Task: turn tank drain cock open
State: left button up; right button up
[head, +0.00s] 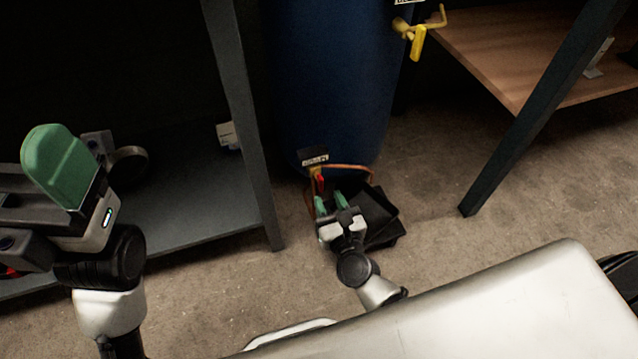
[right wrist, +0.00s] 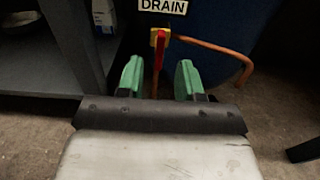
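The blue tank (head: 325,90) stands at the back between a shelf and a table. Its drain cock has a red handle (head: 320,182) on a yellow body below a label; in the right wrist view the handle (right wrist: 159,50) hangs down under the "DRAIN" sign (right wrist: 163,6). My right gripper (head: 332,203) is open, its green fingers pointing at the cock; in the right wrist view the handle shows between the two fingers, with no contact visible. My left gripper (head: 62,165) is raised at the left; only one green finger face shows clearly, so its opening is unclear.
A copper pipe (right wrist: 215,50) curves right from the cock. A black tray (head: 380,215) lies on the floor beside my right gripper. A grey shelf leg (head: 245,130) is close left; a dark table leg (head: 540,110) stands right. A yellow valve (head: 418,38) sits higher on the tank.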

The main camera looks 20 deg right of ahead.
aim_at(322, 186)
jog(key=w, duration=0.6)
jog(key=shift+a+b, duration=0.1)
jog(key=shift+b, duration=0.25)
jog(key=shift+c, duration=0.4)
grip_shut()
